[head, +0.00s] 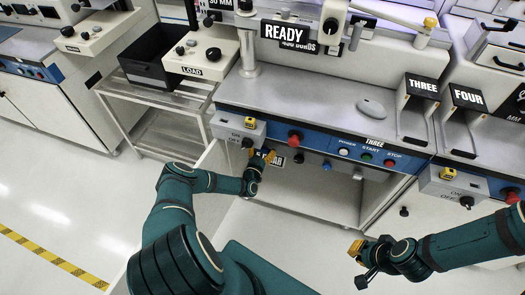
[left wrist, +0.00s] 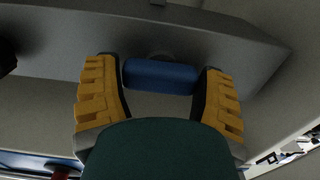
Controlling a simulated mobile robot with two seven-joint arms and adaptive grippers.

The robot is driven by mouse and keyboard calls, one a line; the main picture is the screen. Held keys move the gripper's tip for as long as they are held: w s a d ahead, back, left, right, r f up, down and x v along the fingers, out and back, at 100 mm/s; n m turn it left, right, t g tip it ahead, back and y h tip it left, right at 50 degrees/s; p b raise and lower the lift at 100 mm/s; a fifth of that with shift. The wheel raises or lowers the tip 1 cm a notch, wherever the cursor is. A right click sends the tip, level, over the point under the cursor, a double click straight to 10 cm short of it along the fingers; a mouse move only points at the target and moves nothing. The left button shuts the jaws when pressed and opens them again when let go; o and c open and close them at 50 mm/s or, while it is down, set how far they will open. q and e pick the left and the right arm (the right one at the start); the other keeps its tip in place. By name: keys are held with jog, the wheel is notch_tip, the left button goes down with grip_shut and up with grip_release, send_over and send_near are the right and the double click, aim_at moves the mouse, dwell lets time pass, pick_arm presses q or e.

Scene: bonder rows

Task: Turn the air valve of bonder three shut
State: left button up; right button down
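Bonder three has a blue front panel (head: 365,154) marked THREE, with start and stop buttons. My left gripper (head: 262,157) is at the left end of this panel, just below a small grey switch box (head: 238,127). In the left wrist view a blue bar-shaped handle (left wrist: 160,76) lies crosswise between the yellow fingers of the left gripper (left wrist: 160,95). The fingers are apart, one at each end of the handle, and do not visibly clamp it. The handle is hidden in the head view. My right gripper (head: 358,258) is low at the right, away from the panel; its opening is unclear.
A red knob (head: 295,138) and a blue fitting (head: 327,165) are close to the right of my left gripper. Bonder four's switch box (head: 452,183) is above my right arm.

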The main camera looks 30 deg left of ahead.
pick_arm(q)
jog(key=c, duration=0.4)
jog(key=shift+m, duration=0.5)
jog(key=shift+d+m+p, duration=0.1)
jog(key=shift+m+p, duration=0.2)
jog(key=shift+m, duration=0.7)
jog(key=m, duration=0.4)
jog(key=shift+f+m, duration=0.1)
jog(key=shift+m, duration=0.2)
jog(key=m, duration=1)
jog(key=shift+f, duration=0.15)
jog(key=shift+s+m, duration=0.1)
jog(key=shift+m, duration=0.2)
jog(key=o, duration=1.1)
